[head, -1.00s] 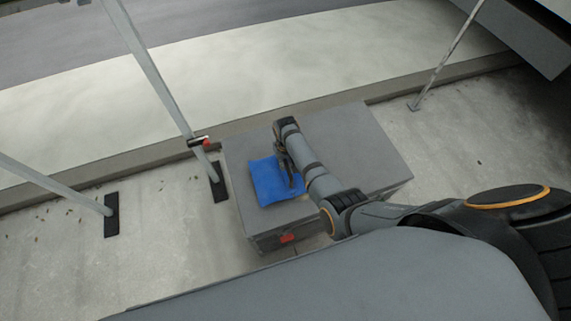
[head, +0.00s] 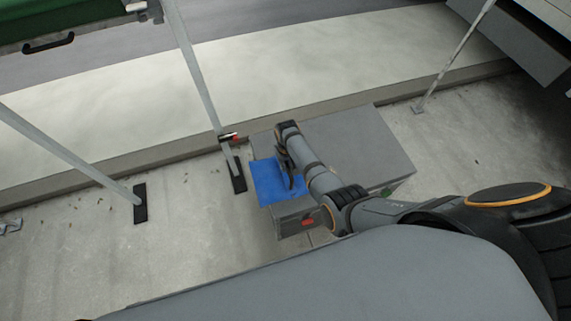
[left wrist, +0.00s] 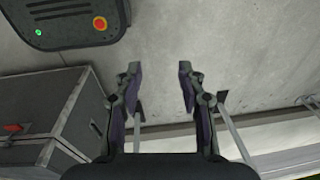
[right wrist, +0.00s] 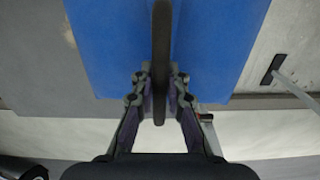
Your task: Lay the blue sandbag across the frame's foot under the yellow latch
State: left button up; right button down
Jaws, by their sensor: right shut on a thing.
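The blue sandbag (head: 268,182) hangs or rests at the left end of the grey case's top; the gap below it cannot be judged. My right gripper (head: 288,172) is shut on its dark strap, which shows upright between the fingers in the right wrist view (right wrist: 161,60). A frame leg with a red latch (head: 229,137) stands left of the case on a black foot (head: 238,178). Another black foot (head: 140,203) lies further left. No yellow latch shows. My left gripper (left wrist: 160,75) is open and empty in the left wrist view, outside the head view.
The grey case (head: 350,145) stands on the concrete under the sandbag, with a red latch (head: 308,222) on its front. A thin pole (head: 445,70) stands at right. A kerb (head: 180,150) runs behind. Bare floor (head: 200,235) lies at left.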

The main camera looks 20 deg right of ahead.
aim_at(299, 181)
jog(key=shift+w+d, duration=0.15)
jog(key=shift+w, duration=0.05)
jog(key=f+b, duration=0.1)
jog(key=b, duration=0.1)
jog(key=s+d+f+b, duration=0.1)
jog(key=b, duration=0.2)
jog(key=shift+d+f+b, duration=0.15)
jog(key=shift+f+b, duration=0.15)
jog(key=shift+b, duration=0.05)
jog(key=s+b, duration=0.2)
jog(key=b, duration=0.1)
jog(key=s+d+b, duration=0.1)
jog(key=b, duration=0.2)
jog(key=shift+s+d+f, duration=0.2)
jog(key=shift+s, duration=0.15)
jog(key=shift+s+d+r+b, duration=0.25)
jog(key=shift+s+b, duration=0.25)
jog(key=shift+b, duration=0.25)
pick_arm(q)
notch_tip(299, 181, down, 13)
jog(key=d, duration=0.1)
jog(key=shift+w+d, duration=0.15)
jog(key=shift+w, duration=0.05)
pick_arm(e)
jog(key=shift+s+r, duration=0.1)
jog(key=shift+r, duration=0.05)
